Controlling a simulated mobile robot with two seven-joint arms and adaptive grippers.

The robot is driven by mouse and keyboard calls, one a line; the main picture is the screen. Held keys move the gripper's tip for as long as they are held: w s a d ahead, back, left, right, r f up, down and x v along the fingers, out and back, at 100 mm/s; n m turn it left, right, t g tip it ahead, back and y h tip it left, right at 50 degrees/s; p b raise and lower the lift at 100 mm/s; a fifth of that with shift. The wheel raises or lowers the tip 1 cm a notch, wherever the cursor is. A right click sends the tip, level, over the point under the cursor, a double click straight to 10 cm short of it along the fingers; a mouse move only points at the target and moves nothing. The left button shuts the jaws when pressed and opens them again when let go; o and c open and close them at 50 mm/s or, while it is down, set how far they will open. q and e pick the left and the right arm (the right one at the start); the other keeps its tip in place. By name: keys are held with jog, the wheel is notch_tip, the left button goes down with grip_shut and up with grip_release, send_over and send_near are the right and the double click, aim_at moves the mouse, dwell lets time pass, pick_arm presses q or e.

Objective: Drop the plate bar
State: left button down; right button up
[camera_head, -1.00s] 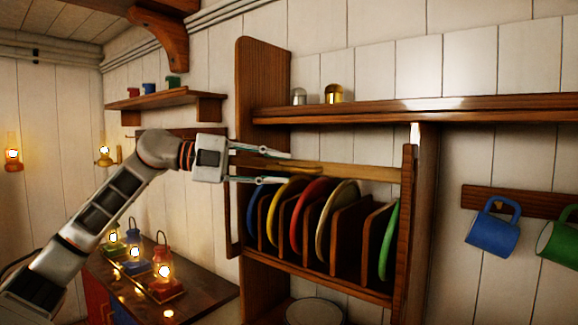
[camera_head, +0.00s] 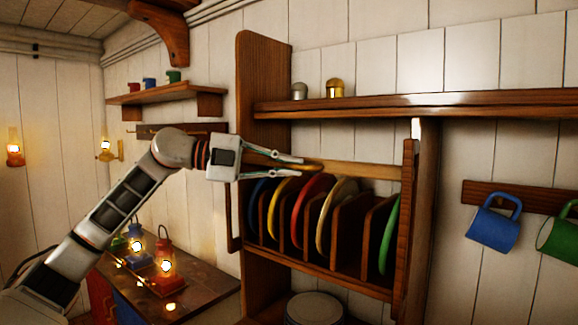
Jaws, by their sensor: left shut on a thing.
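The plate bar (camera_head: 368,171) is a light wooden bar running across the front of the plate rack, just above the plates' tops. Its right end is at the rack's right post. My left gripper (camera_head: 303,166) comes in from the left and is shut on the bar's left part, with one finger above and one below. The fingers hide some of the bar there. Blue, yellow, red, cream and green plates (camera_head: 310,212) stand upright between the rack's wooden dividers (camera_head: 348,232). My right gripper is not in view.
A shelf (camera_head: 420,106) with two small shakers (camera_head: 334,88) runs above the bar. A blue mug (camera_head: 494,224) and a green mug (camera_head: 560,238) hang at the right. Lit lanterns (camera_head: 165,262) stand on a counter (camera_head: 205,288) below my left arm. A round pot (camera_head: 314,309) stands under the rack.

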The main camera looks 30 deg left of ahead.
pick_arm(q)
notch_tip(320, 180, down, 23)
jog(key=b, duration=1.3)
jog(key=shift+r, duration=0.2)
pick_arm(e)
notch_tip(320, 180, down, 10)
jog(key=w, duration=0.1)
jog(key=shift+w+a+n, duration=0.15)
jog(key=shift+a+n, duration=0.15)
pick_arm(q)
jog(key=c, duration=2.5)
grip_release()
jog(key=shift+d+f, duration=0.1)
jog(key=o, duration=0.4)
jog(key=shift+c, duration=0.2)
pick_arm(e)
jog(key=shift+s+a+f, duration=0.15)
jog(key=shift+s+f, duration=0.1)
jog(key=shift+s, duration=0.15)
